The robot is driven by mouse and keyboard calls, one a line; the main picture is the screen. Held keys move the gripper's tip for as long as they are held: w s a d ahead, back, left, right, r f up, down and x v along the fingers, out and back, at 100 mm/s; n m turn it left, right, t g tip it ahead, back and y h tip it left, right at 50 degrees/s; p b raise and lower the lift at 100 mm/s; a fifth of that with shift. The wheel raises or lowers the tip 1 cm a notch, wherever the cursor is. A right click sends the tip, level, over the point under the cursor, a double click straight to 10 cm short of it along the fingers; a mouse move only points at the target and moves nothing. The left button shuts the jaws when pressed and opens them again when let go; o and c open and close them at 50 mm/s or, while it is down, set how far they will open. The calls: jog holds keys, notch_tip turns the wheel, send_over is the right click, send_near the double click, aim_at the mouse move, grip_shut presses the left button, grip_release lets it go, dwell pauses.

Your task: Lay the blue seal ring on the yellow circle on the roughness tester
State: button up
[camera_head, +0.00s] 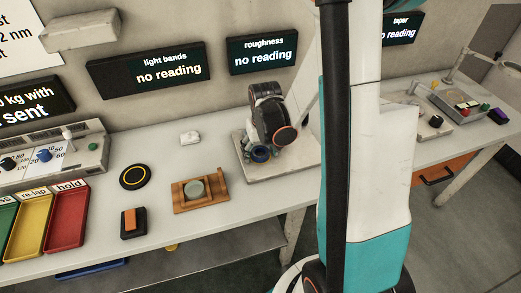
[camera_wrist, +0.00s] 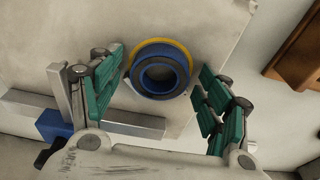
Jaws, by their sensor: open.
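The blue seal ring (camera_wrist: 158,71) is between my open gripper's fingers (camera_wrist: 162,88) in the wrist view, with a gap showing on both sides. A yellow circle (camera_wrist: 163,42) shows as an arc along the ring's upper edge; the ring covers most of it and looks a little off centre toward the bottom of the picture. The ring appears to lie flat on the pale plate of the roughness tester (camera_wrist: 230,20). In the head view, my gripper (camera_head: 268,145) points down at the tester (camera_head: 290,170), and the blue ring (camera_head: 260,154) shows beneath it.
Grey metal bars (camera_wrist: 110,120) and a blue block (camera_wrist: 53,126) stand beside the left finger. The roughness display (camera_head: 263,53) says "no reading".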

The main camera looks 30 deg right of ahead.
jog(key=shift+w+r, duration=0.1)
jog(key=shift+r, duration=0.05)
jog(key=shift+r+p, duration=0.3)
jog(key=shift+p, duration=0.15)
notch_tip(320, 180, up, 12)
jog(key=s+p, duration=0.1)
jog(key=p, duration=0.3)
jog(key=shift+s+a+f, duration=0.2)
jog(key=shift+s+a, duration=0.05)
jog(key=shift+s, duration=0.15)
jog(key=shift+d, duration=0.1)
